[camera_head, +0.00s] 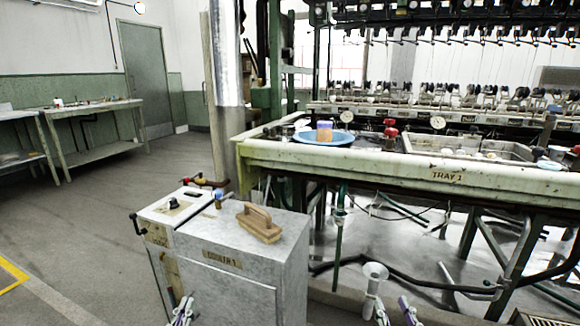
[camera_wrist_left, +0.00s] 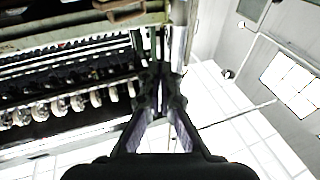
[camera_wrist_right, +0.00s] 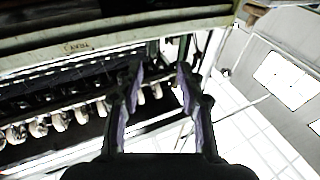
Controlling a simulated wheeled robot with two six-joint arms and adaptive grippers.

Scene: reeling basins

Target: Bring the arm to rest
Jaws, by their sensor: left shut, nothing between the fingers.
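My left gripper (camera_head: 182,309) shows at the bottom edge of the head view, in front of the grey cabinet (camera_head: 238,262). In the left wrist view its fingertips (camera_wrist_left: 162,80) are together with nothing between them. My right gripper (camera_head: 396,309) shows at the bottom edge, right of the cabinet and beside a white funnel-like thing (camera_head: 374,272). In the right wrist view its fingers (camera_wrist_right: 160,75) stand apart with nothing between them. Both wrist views look up past the fingers towards the machine and ceiling. Most of both arms is out of the head view.
A wooden-handled brush (camera_head: 259,222) lies on the cabinet top. The long bench marked TRAY 1 (camera_head: 400,173) runs behind, carrying a blue plate (camera_head: 324,137) with a cup-like thing. Hoses and metal legs fill the space below it. Open floor (camera_head: 90,230) lies left.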

